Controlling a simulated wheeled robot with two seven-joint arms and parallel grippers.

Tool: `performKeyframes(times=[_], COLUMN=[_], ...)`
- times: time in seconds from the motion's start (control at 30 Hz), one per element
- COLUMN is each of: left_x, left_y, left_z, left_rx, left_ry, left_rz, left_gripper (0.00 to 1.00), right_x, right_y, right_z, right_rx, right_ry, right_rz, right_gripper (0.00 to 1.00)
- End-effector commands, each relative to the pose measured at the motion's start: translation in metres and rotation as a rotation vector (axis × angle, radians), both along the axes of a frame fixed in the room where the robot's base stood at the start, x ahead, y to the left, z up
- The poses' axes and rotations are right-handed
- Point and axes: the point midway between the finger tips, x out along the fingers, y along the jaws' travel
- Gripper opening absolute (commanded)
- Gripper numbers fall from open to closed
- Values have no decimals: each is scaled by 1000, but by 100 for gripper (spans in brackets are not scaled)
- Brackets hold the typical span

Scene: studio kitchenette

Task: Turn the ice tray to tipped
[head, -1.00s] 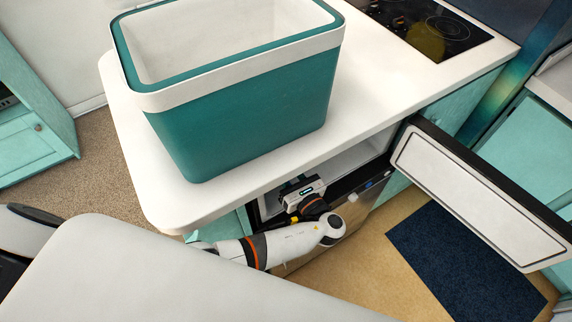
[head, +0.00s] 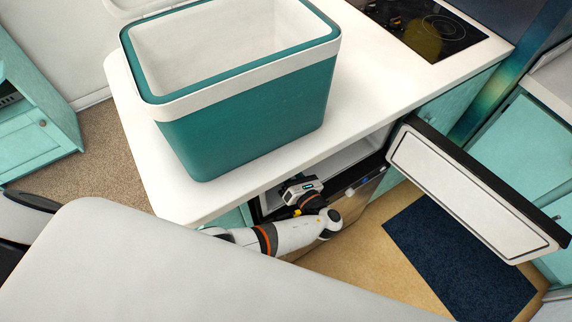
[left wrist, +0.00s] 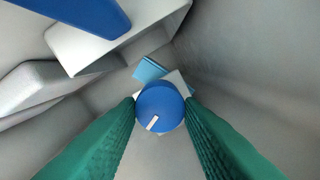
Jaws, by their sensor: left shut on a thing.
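In the left wrist view my left gripper (left wrist: 160,112) has its two green fingers closed on the sides of a round blue knob (left wrist: 158,104) with a white pointer line. The line slants toward the lower left. Pale and light-blue parts (left wrist: 150,70) show just behind the knob; I cannot tell whether they belong to the ice tray, and no tray is clearly visible. In the head view my left gripper (head: 299,188) reaches into the open compartment (head: 345,158) under the counter, and its fingertips are hidden. My right gripper is not in view.
The compartment door (head: 470,195) stands wide open at the right. A teal cooler box (head: 250,120) stands open on the white counter (head: 180,200) above. In the left wrist view, a white block (left wrist: 95,45) and a blue bar (left wrist: 85,12) are at upper left, with grey walls close around.

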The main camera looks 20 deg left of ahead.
Motion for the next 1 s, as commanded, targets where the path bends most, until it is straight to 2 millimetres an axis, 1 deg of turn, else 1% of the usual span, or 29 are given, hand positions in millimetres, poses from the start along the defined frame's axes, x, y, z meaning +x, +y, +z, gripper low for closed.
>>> performKeyframes(times=[0.57, 0.6, 0.67, 0.7, 0.73, 1.0], left_x=[0, 0, 0, 0, 0, 0], left_y=[-1, -1, -1, -1, -1, 0], left_z=[0, 0, 0, 0, 0, 0], left_rx=[9, 9, 9, 9, 9, 9], left_ry=[13, 13, 13, 13, 13, 13], left_rz=[-2, -2, -2, -1, -1, -1], left_gripper=[11, 37, 47, 53, 56, 56], right_x=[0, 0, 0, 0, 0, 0], right_y=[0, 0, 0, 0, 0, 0], right_z=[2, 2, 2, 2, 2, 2], right_rx=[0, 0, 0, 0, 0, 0], right_ry=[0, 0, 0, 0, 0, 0], right_rz=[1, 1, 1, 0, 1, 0], right_gripper=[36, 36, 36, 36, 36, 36])
